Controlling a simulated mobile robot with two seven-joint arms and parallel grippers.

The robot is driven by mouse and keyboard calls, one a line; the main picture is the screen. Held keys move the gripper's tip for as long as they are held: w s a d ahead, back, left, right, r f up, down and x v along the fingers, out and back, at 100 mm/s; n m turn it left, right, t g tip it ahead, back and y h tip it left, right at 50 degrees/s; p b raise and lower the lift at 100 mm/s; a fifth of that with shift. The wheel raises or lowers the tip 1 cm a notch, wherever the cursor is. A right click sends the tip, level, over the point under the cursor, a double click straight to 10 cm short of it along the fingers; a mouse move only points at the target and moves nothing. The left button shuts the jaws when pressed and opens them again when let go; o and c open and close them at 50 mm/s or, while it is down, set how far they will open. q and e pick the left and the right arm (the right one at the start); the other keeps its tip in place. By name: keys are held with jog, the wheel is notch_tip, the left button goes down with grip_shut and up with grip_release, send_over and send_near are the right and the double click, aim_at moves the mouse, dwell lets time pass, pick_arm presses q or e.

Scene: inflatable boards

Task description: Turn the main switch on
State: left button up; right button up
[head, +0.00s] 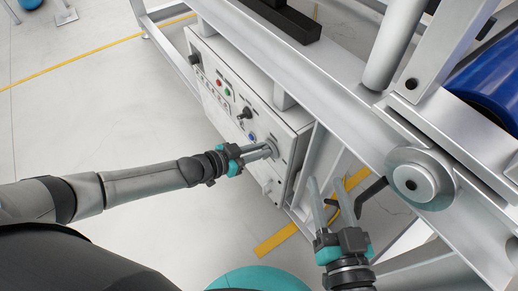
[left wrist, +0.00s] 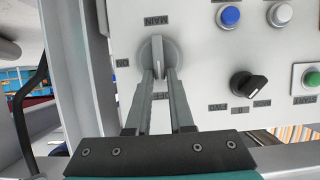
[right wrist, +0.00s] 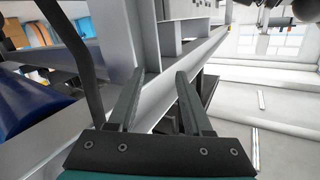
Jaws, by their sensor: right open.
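The main switch (left wrist: 158,55) is a grey rotary knob on the white control panel, with "MAIN", "ON" and "OFF" labels around it. Its raised handle stands upright in the left wrist view, in line with the "OFF" label (left wrist: 160,95). My left gripper (left wrist: 160,74) reaches the panel with its fingertips on both sides of the handle, shut on it. In the head view the left gripper (head: 267,152) covers most of the switch. My right gripper (head: 318,187) is open and empty, right of the panel box; it also shows in the right wrist view (right wrist: 160,75).
The control box (head: 215,100) carries a black selector (left wrist: 248,85), a blue button (left wrist: 228,16), a white button (left wrist: 279,13) and a green button (left wrist: 312,79). Metal frame beams (head: 300,75) and a blue roller (head: 490,90) lie close to the right arm. Open floor (head: 90,120) is at left.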

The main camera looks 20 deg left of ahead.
pick_arm(q)
grip_shut()
dwell(0.3)
